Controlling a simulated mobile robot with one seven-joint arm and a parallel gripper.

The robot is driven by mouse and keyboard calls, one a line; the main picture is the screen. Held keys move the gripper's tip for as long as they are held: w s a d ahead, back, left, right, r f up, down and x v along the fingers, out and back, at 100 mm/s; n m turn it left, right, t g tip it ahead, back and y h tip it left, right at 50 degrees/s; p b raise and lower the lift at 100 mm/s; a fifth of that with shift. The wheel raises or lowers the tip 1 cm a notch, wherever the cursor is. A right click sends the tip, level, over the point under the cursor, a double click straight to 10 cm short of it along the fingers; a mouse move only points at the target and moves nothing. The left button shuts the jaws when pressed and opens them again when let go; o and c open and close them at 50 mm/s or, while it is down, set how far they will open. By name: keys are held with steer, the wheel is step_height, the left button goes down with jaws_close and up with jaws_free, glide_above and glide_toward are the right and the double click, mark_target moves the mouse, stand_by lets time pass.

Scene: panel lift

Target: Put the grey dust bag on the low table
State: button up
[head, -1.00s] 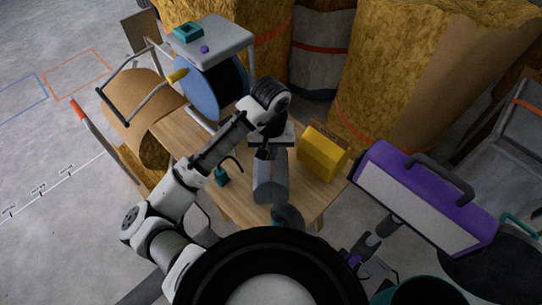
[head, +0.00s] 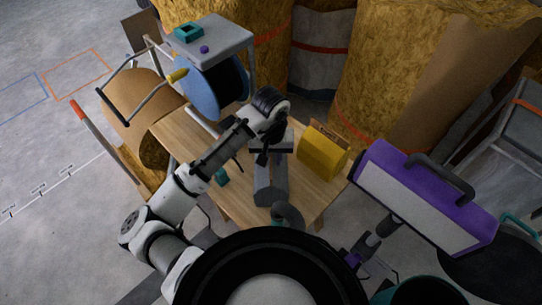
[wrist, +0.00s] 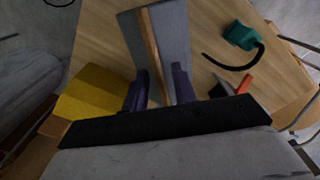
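The grey dust bag (head: 266,188) is at the middle of the wooden table (head: 316,199) in the head view. In the wrist view the grey dust bag (wrist: 176,35) runs up from between my fingers, with a tan strip along it. My gripper (head: 270,152) is directly over the far end of the bag. In the wrist view my gripper (wrist: 160,88) has its two purple fingers apart, one on each side of the tan strip, with a gap showing. The fingertips' contact with the bag is hidden.
A yellow bag (head: 322,154) stands right of the grey one. A teal item (wrist: 240,36) with a black hose lies on the table's other side. A small grey table (head: 225,42) stands behind left; a purple-framed panel (head: 425,200) is at right.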

steer(key=shift+r, duration=0.1)
step_height(320, 180, up, 12)
stand_by(0.5)
steer(key=shift+r, duration=0.1)
